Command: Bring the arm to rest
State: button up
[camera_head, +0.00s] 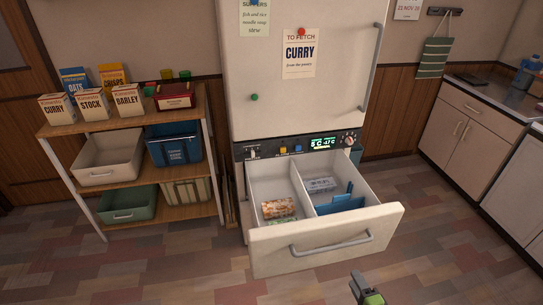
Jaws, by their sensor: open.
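My gripper (367,290) shows at the bottom edge of the head view, right of the middle. Only its tip end is in view, dark with a green part; the rest of my arm is out of the frame. It is open, and nothing shows between its fingers. It is in front of and below the open drawer (325,237) of the tall cream fridge (300,90), apart from the drawer's handle (331,243) in the picture.
The drawer juts out, with a few packets (279,210) and blue dividers (340,202) inside. A shelf rack (131,123) with boxes and bins stands at the left. A counter (480,103) stands at the right. The tiled floor (430,245) between them is clear.

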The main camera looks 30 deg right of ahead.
jog(key=w+a+r+n+g+y+p, duration=0.1)
jog(key=w+a+r+n+g+y, duration=0.25)
jog(key=a+r+n, duration=0.35)
jog(key=w+a+r+n+g+y+p, duration=0.2)
jog(key=w+a+r+n+g+y, duration=0.15)
jog(key=r, duration=0.55)
jog(key=w+a+r+n+g+y+p, duration=0.1)
jog(key=w+a+r+n+g+y, duration=0.25)
jog(key=r+n, duration=0.35)
jog(key=s+a+r+n+g+h+p, duration=0.1)
jog(key=s+a+r+h, duration=0.1)
jog(key=a+r, duration=0.5)
jog(key=s+a+r+n+h+p, duration=0.2)
jog(key=a+r+h, duration=0.15)
jog(key=r, duration=0.45)
jog(key=s+a+r+t+p, duration=0.1)
jog(key=s+a+r, duration=0.3)
jog(key=s+r, duration=0.4)
jog(key=shift+s+a+r+n+t+h, duration=0.2)
jog(key=shift+s+a+n+t+h, duration=0.2)
jog(key=shift+s, duration=0.35)
